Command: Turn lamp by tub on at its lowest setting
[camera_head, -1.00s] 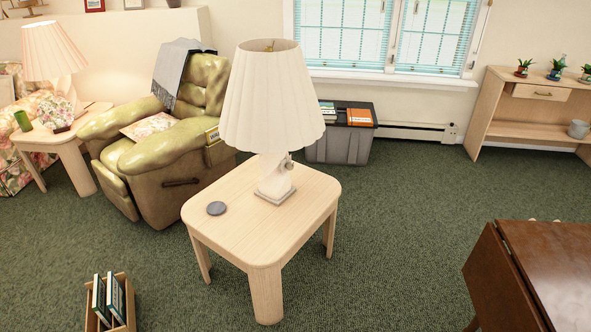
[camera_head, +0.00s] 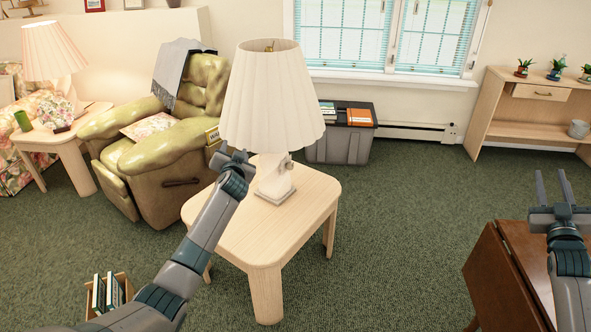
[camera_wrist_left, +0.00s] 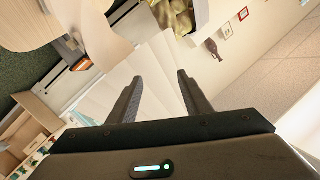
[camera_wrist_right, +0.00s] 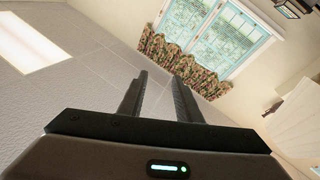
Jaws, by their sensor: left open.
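The lamp (camera_head: 272,105) with a cream pleated shade stands upright on a pale wooden side table (camera_head: 262,240). Its white base (camera_head: 275,182) shows below the shade, with a small knob-like part (camera_head: 287,163) on the right of its neck. I see no clear glow in the shade. The grey tub (camera_head: 338,149) stands behind it to the right. My left gripper (camera_head: 236,157) is open, at the left lower edge of the shade in the head view; contact cannot be told. In the left wrist view, the pleated shade (camera_wrist_left: 152,62) fills the space beyond its fingers. My right gripper (camera_head: 554,180) is open and empty.
A brown drop-leaf table (camera_head: 505,270) is under my right arm. A green armchair (camera_head: 165,160) stands behind the side table to the left. A second lamp (camera_head: 55,52) is at far left. A book box (camera_head: 125,290) sits on the floor. Carpet is clear right of the side table.

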